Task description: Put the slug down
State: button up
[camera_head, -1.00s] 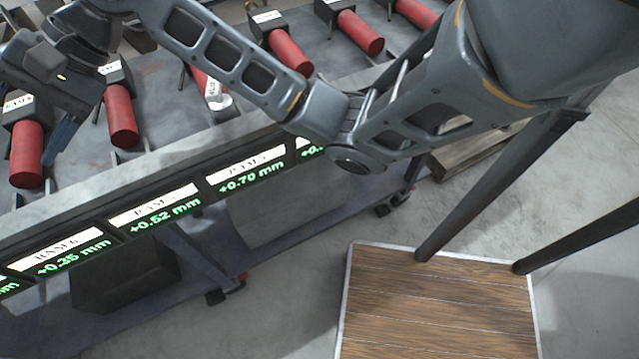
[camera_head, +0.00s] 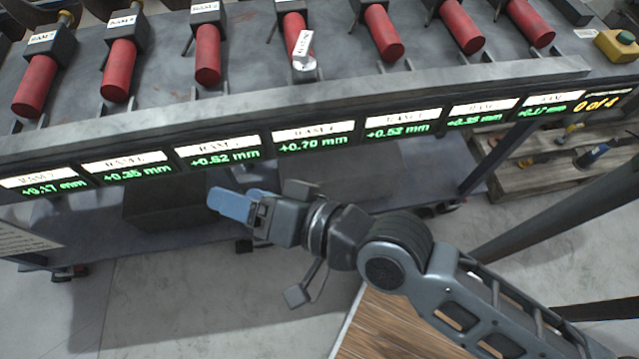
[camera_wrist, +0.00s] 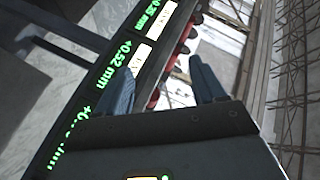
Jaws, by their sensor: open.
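The slug (camera_head: 303,47) is a small silver-grey cylinder with a white label. It stands on the bench at the front end of the middle red ram (camera_head: 293,30), in the head view. My gripper (camera_head: 232,204) is in front of the bench, below the row of readouts, with its blue fingers pointing left. It is apart from the slug and holds nothing. In the wrist view the two blue fingers (camera_wrist: 160,88) are spread with nothing between them. The slug cannot be made out in the wrist view.
Several red rams lie in a row on the grey bench (camera_head: 150,105). Green readouts (camera_head: 313,143) line its front edge; the one below the slug reads +0.70 mm, the far right one "0 of 4". A yellow button box (camera_head: 617,46) sits at right. A wooden platform (camera_head: 400,330) is below.

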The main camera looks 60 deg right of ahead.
jog(key=s+d+r+n, duration=0.2)
jog(key=s+n, duration=0.3)
jog(key=s, duration=0.4)
jog(key=s+d+r+n, duration=0.2)
jog(key=s+d+n, duration=0.2)
jog(key=s, duration=0.6)
jog(key=shift+d+n+h, duration=0.25)
jog(key=shift+n+h, duration=0.15)
jog(key=shift+n, duration=0.7)
